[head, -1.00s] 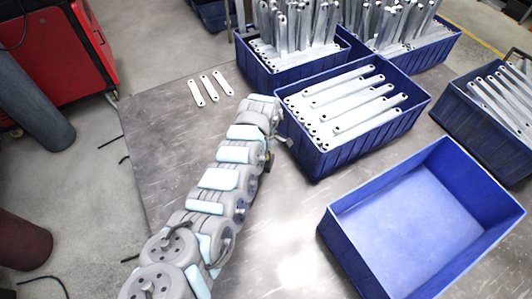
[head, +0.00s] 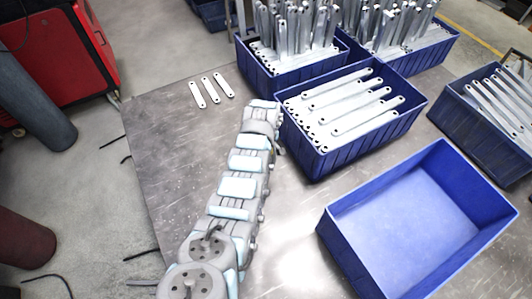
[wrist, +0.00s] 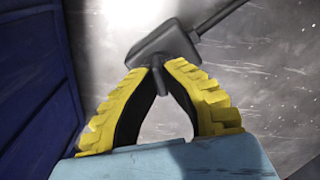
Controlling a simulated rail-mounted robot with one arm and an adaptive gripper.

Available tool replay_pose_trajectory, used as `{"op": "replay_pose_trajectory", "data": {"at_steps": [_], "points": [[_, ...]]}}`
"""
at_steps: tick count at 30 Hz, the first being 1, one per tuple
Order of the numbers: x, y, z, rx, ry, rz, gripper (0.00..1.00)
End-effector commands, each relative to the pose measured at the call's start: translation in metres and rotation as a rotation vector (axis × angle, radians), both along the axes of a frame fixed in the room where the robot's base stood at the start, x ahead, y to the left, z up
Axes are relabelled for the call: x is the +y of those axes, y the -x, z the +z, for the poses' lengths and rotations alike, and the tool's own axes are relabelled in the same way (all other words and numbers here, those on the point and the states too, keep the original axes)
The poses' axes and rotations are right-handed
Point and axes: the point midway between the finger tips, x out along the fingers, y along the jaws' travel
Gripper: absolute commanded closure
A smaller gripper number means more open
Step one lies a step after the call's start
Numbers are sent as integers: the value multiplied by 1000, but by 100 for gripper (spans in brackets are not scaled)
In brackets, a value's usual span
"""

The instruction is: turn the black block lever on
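The black block lever (wrist: 170,42) shows in the wrist view as a dark grey block with a thin rod running to the upper right. My gripper (wrist: 159,68) has two yellow fingers with black inner faces, and their tips draw close together at the near edge of the block. A narrow dark part of the block sits between the tips, and the fingers look closed on it. In the head view my arm hides the gripper and the lever.
An empty blue bin (head: 345,250) stands at the lower right. A blue bin of brackets (head: 318,165) stands right of my arm's end, with more filled bins behind. Three loose brackets (head: 211,89) lie on the metal table (head: 165,150). A dark blue wall (wrist: 35,80) rises at left in the wrist view.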

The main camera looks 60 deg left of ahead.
Motion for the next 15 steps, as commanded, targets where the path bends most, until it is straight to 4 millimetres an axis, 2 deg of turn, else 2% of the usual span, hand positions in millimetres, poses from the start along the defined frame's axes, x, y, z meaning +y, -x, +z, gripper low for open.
{"op": "replay_pose_trajectory", "data": {"at_steps": [15], "points": [[-2, -1, -1, 1, 4, -474, 100]]}}
